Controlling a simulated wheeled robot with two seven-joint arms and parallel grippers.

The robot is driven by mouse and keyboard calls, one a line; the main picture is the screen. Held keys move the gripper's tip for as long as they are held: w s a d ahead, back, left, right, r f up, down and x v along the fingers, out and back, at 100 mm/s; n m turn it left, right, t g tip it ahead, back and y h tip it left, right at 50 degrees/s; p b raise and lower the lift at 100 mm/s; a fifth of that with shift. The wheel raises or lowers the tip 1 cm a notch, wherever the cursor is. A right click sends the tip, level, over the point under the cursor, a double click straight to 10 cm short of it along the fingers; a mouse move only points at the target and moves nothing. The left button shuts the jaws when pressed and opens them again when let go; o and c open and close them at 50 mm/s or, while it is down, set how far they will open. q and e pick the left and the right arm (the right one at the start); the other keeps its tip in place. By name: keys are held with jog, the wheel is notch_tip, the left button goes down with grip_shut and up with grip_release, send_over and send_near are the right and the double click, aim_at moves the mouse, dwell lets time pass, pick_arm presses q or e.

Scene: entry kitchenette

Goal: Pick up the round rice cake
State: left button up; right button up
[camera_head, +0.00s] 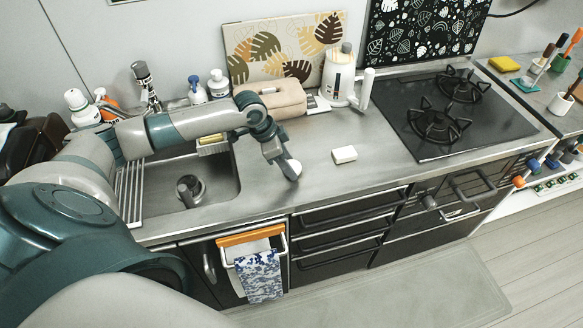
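A small white rounded thing (295,167), which looks like the round rice cake, shows at the tips of my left gripper, partly hidden by a finger. My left gripper (286,167) points down over the counter strip just right of the sink. I cannot tell whether its fingers are closed on the white thing or only beside it. A white block with squared ends (344,154) lies on the counter to the right, apart from the gripper. My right gripper is not in view.
The sink (215,185) lies left of the gripper. A beige case (275,98) and a white kettle-like appliance (338,75) stand behind it. The black stove (430,115) is to the right. The counter around the white block is clear.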

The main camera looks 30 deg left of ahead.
aim_at(295, 165)
pick_arm(q)
jog(key=c, duration=0.5)
jog(key=shift+r, duration=0.1)
jog(key=shift+r+b, duration=0.5)
jog(key=shift+r, duration=0.3)
notch_tip(295, 165, up, 2)
jog(key=shift+d+r+b, duration=0.1)
jog(key=shift+r+b, duration=0.1)
jog(key=shift+b, duration=0.3)
jog(key=s+d+r, duration=0.2)
jog(key=d, duration=0.1)
jog(key=s+d+r+b, duration=0.1)
jog(key=s+d+r, duration=0.1)
jog(key=d, duration=0.1)
jog(key=s+d+r+b, duration=0.1)
jog(key=s+d+r, duration=0.2)
